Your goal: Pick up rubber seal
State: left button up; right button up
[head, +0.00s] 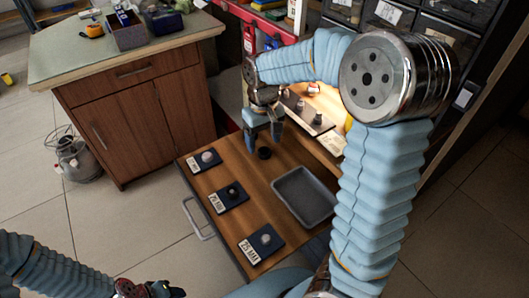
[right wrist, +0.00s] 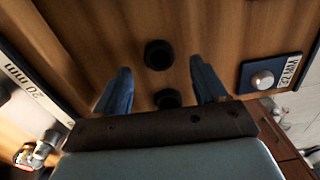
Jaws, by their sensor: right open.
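My right gripper (head: 264,139) is open above the far part of the wooden bench top, its fingers pointing down. A black rubber seal (head: 264,153) lies on the wood just below the fingertips. In the right wrist view two black round pieces show between the parted fingers (right wrist: 160,66): a ring-like seal (right wrist: 158,55) and another dark round piece (right wrist: 167,98) closer to the gripper body. Neither is gripped. Only one shows clearly in the head view. My left gripper (head: 150,290) is at the bottom edge, partly cut off.
Dark pads with light labels and round fittings line the left side of the bench: far (head: 205,160), middle (head: 229,195) and near (head: 261,243). A grey tray (head: 277,181) sits right of the seal. A board with upright fittings (head: 319,127) stands behind. A wooden cabinet (head: 140,120) is at left.

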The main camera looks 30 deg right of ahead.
notch_tip(320, 180, down, 3)
jog(key=shift+r, duration=0.1)
jog(key=c, duration=1.1)
jog(key=shift+r, duration=0.1)
